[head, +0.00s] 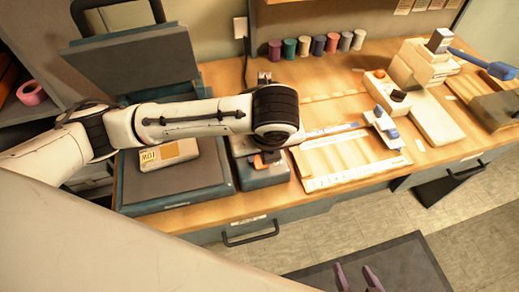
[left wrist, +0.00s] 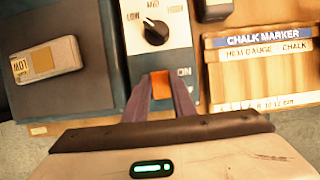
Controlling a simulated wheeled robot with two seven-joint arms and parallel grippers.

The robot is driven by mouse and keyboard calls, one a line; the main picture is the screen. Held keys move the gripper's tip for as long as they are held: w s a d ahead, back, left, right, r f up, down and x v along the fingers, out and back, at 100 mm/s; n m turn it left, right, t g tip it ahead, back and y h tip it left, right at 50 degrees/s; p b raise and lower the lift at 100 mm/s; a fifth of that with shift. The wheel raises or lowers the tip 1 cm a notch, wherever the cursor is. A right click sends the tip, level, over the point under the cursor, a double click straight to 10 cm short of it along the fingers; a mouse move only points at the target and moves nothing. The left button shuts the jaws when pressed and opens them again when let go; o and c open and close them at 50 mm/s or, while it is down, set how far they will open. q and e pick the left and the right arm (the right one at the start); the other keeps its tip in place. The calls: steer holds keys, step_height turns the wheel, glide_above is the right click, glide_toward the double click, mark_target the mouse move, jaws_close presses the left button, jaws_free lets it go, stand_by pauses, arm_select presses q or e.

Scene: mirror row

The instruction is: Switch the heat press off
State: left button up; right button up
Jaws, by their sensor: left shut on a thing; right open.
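The heat press stands at the left of the bench with its dark upper plate (head: 135,58) raised over the lower plate (head: 215,158). Its control box (head: 262,176) is to the right of the lower plate. My right gripper (head: 359,279) is open and empty, low over the floor.
A pale block with an orange label (head: 162,153) lies on the lower plate. A marking board (head: 345,163) is right of the control box. Thread spools (head: 318,45) line the back; a pale machine (head: 420,90) stands further right.

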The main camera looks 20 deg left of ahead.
arm_select(q)
steer(key=o, duration=1.1)
steer(key=shift+c, duration=0.2)
steer(key=v, duration=1)
steer(key=shift+r, duration=0.2)
